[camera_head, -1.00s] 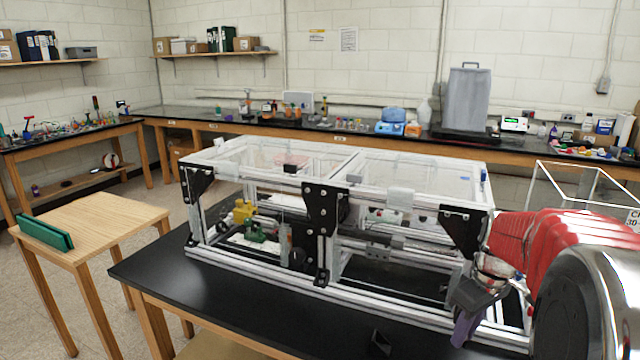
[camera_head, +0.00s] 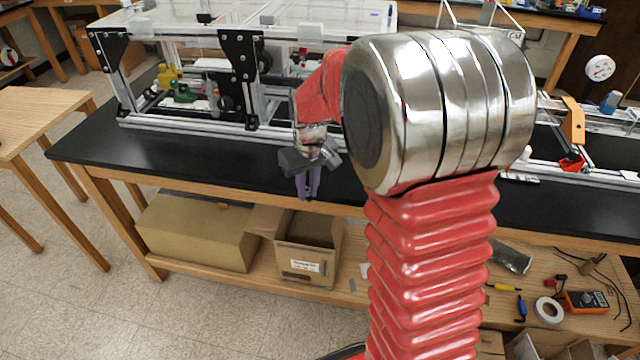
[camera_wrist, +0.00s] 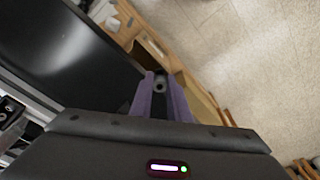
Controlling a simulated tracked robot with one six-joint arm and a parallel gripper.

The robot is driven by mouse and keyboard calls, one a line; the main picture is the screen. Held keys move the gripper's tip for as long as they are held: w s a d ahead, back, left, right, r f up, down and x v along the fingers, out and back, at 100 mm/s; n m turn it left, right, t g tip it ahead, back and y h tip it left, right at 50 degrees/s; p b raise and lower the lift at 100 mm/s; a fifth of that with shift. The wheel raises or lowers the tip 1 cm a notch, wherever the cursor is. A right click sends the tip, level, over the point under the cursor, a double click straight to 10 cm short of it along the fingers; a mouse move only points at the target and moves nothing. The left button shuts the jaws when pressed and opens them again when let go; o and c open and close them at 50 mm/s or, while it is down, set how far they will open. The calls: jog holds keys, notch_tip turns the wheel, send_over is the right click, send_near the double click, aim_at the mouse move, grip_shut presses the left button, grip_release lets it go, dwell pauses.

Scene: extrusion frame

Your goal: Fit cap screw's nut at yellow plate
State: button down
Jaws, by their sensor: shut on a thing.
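My gripper (camera_head: 308,192) has purple fingers and points down near the front edge of the black table, in front of the extrusion frame (camera_head: 190,125). In the wrist view the fingers (camera_wrist: 161,84) are closed around a small grey ring-like piece, which looks like the nut (camera_wrist: 160,85). It is too small to make out in the head view. An orange-yellow plate-like piece (camera_head: 573,122) stands at the frame section on the right. A yellow block (camera_head: 170,76) sits inside the left frame section. I cannot tell which is the task's yellow plate. The cap screw cannot be made out.
The black tabletop (camera_head: 110,150) is bare at the front left. A cardboard box (camera_head: 197,232) and an open bin (camera_head: 308,258) are on the shelf below. A multimeter (camera_head: 586,302) and tape roll (camera_head: 549,310) lie at lower right. My red arm hides the middle of the frame.

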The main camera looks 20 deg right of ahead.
jog(key=w+a+f+m, duration=0.1)
jog(key=w+a+f, duration=0.1)
jog(key=a, duration=0.4)
jog(key=shift+a+f, duration=0.15)
jog(key=shift+f, duration=0.25)
